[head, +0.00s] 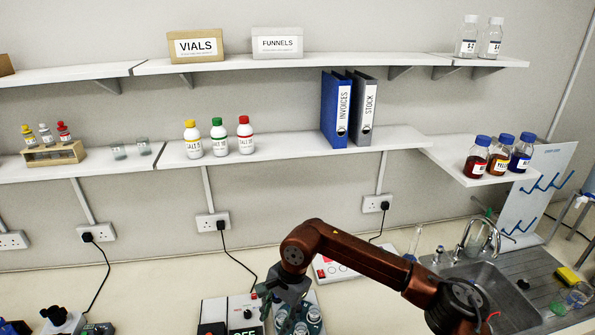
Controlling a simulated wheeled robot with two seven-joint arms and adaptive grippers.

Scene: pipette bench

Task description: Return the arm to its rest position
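My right arm comes in from the lower right, reddish brown, and bends down at the bottom middle of the head view. Its grey gripper (283,296) points down over a bench device (240,310) with a dark "OFF" display and several capped vials (301,328). The gripper partly covers the vials. I cannot tell whether its fingers are open or shut, or whether they touch a vial. My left arm and gripper are not in view.
A white control box (328,268) lies behind the arm. A sink (490,290) with a tap (478,236) is at the right. A shelf (290,147) above the bench holds bottles and two binders (336,110). Cables hang from wall sockets.

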